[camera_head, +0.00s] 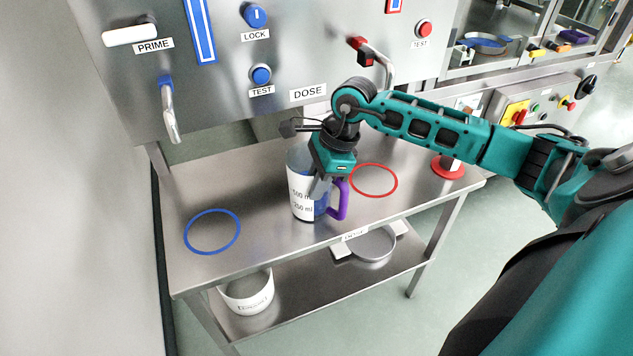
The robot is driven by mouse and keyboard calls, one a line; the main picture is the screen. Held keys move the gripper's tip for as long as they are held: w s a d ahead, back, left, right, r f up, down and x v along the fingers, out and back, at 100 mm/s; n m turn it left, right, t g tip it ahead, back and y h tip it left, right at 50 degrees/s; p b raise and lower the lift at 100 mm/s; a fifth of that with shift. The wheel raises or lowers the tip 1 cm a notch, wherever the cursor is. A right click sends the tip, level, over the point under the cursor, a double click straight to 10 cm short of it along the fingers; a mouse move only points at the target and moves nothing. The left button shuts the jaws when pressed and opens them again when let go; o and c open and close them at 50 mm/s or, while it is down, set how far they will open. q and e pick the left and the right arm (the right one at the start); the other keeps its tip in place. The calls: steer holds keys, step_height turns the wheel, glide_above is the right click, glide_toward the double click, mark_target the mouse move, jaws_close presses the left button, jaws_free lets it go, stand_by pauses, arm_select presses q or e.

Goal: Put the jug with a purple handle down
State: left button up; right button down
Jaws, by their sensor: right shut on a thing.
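The jug (301,200) is a clear and white measuring jug with ml marks, blue content and a purple handle (341,199). It is upright at the middle of the metal shelf, between a blue ring and a red ring. I cannot tell whether its base touches the shelf. My right gripper (322,189) comes down from above at the jug's handle side and is shut on the jug; its fingertips are partly hidden against it. My left gripper is not in view.
The blue ring (187,243) and the red ring (395,187) mark bare shelf top (270,240). A red object (449,174) stands at the right end. A blue-handled spout (170,115) and a red-handled spout (388,68) hang from the panel. A white bucket (247,297) is below.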

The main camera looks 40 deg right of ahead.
steer(key=shift+w+r, duration=0.1)
steer(key=shift+r, duration=0.05)
steer(key=c, duration=1.1)
jaws_free()
